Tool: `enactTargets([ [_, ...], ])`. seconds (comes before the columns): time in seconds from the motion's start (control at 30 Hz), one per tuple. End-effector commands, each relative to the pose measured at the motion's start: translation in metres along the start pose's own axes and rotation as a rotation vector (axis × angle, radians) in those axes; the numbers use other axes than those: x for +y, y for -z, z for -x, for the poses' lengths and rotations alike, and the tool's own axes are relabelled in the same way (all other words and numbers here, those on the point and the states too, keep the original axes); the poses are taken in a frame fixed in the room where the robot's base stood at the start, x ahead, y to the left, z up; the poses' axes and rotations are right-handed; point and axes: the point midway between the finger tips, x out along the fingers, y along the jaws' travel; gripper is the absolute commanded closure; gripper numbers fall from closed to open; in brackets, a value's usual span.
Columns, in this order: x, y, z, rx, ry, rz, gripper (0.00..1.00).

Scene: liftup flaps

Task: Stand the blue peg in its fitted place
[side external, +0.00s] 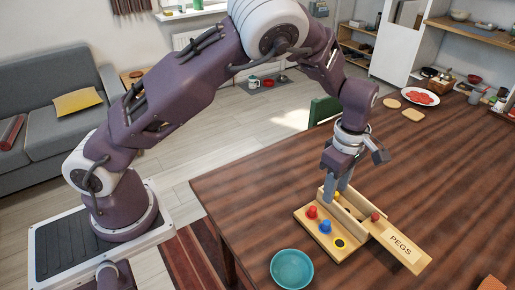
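A small wooden peg box (348,257) sits on the table. A blue peg (326,227) shows on its near strip, between a red peg (312,212) and a yellow ring with a dark centre (340,243). I cannot tell how the blue peg is seated. A flap labelled PEGS (400,246) extends to the right of the box. My gripper (340,188) points down at the box's far left part, behind the red and blue pegs. A bit of yellow (337,195) shows by its fingertips. The fingers are too small to tell whether they are open or hold anything.
A teal bowl (292,268) stands in front of the box, near the table's edge. A dark red knob (375,216) is by the flap. A plate of red food (421,96) and wooden discs lie at the far end. The table (450,170) right of the box is clear.

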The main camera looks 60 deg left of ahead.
Motion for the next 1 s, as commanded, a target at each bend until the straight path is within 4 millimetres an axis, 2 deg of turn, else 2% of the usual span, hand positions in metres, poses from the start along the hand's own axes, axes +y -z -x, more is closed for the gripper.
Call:
enactTargets([
  [0.07,-0.003,0.003,0.013,-0.023,-0.003,-0.027,0.60],
  [0.13,-0.011,0.009,0.044,-0.073,-0.014,-0.107,0.60],
  [0.23,-0.040,0.028,0.108,-0.161,-0.066,-0.328,0.60],
  [0.3,-0.071,0.044,0.151,-0.197,-0.133,-0.527,0.60],
  [0.37,-0.103,0.060,0.183,-0.195,-0.207,-0.717,0.60],
  [0.4,-0.127,0.071,0.201,-0.172,-0.262,-0.851,0.60],
  [0.47,-0.163,0.087,0.219,-0.102,-0.340,-1.052,0.60],
  [0.5,-0.185,0.097,0.225,-0.037,-0.380,-1.178,0.60],
  [0.6,-0.229,0.118,0.227,0.146,-0.428,-1.430,0.60],
  [0.7,-0.253,0.132,0.221,0.292,-0.425,-1.582,0.60],
  [0.8,-0.263,0.138,0.216,0.362,-0.413,-1.648,0.60],
  [1.0,-0.264,0.138,0.216,0.369,-0.410,-1.659,0.60],
])
